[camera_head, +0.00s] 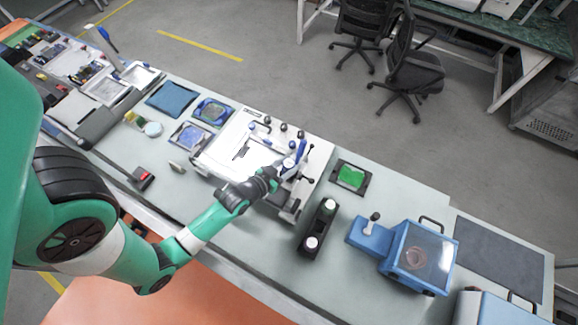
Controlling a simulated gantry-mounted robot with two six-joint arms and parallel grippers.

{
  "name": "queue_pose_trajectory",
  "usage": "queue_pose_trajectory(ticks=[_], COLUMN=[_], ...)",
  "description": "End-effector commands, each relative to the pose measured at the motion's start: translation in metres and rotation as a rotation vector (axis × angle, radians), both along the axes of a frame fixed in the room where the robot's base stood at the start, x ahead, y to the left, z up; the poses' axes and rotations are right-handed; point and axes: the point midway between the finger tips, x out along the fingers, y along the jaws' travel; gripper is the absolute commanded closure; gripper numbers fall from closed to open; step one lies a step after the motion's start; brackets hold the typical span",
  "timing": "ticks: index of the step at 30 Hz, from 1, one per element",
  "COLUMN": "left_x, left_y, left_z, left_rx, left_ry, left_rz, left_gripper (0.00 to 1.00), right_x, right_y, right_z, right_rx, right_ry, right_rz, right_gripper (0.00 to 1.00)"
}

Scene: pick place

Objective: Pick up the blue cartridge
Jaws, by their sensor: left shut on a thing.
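My left gripper (284,172) reaches in from the left over the white fixture (218,155) in the middle of the bench. It is shut on a small blue and white piece, which looks like the blue cartridge (300,150), at the right part of the fixture. The fingers are small here and partly hide the piece. I cannot tell whether the piece is touching the fixture or lifted off it. My right gripper is not in view.
Several dark-knobbed levers (283,127) stand on the fixture close to the gripper. A black holder (322,220), a green pad in a black frame (351,177) and a blue machine with a clear lid (420,255) stand to the right. Trays and parts crowd the left.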

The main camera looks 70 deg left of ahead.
Motion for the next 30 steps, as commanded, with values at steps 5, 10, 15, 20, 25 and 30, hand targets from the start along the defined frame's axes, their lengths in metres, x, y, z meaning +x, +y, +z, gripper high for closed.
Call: queue_pose_trajectory(ticks=[5, 10, 15, 20, 25, 30], left_x=[0.000, 0.001, -0.019, -0.050, -0.099, -0.118], left_y=[0.000, 0.000, -0.010, -0.026, -0.049, -0.057], left_z=[0.011, 0.035, 0.067, 0.109, 0.106, 0.116], left_rx=[0.001, 0.001, 0.000, -0.003, -0.002, -0.002], left_ry=[-0.003, -0.003, 0.001, 0.002, -0.001, 0.000], left_rz=[0.000, 0.000, 0.001, 0.002, 0.006, 0.012], left_gripper=[1.00, 1.00, 1.00, 1.00, 1.00, 1.00], right_x=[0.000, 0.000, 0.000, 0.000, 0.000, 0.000], right_y=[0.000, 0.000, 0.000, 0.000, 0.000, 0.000], right_z=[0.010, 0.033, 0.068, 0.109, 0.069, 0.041], right_rx=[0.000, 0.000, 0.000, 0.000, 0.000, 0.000], right_ry=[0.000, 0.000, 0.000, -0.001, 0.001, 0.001], right_rz=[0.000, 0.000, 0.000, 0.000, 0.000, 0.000], right_gripper=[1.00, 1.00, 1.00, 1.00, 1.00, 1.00])
